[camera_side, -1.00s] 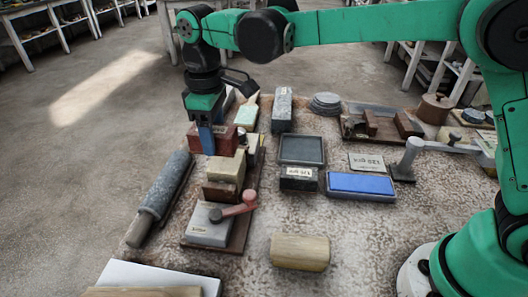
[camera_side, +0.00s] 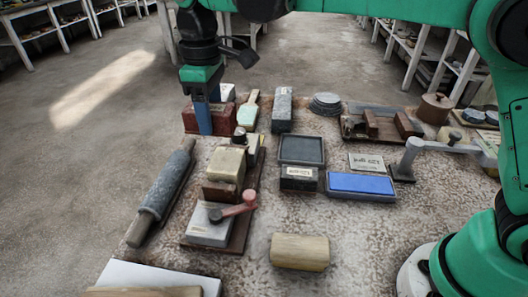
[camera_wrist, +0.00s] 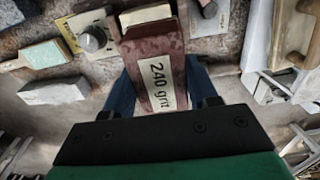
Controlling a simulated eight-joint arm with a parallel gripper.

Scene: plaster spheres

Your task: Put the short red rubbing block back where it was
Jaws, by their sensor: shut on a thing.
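My gripper (camera_side: 205,128) is shut on a red block (camera_side: 222,118) at the far left of the table. In the wrist view the red block (camera_wrist: 150,62) lies between my gripper's (camera_wrist: 160,88) two blue fingers, with a white "240 grit" label facing the camera. In the side view one finger hides part of the block. I cannot tell whether its underside touches the table or hangs just above it.
A dark wooden base with a beige block (camera_side: 226,164) and a red-handled lever (camera_side: 235,210) is in front. Brown blocks (camera_side: 407,124) sit on a rack.

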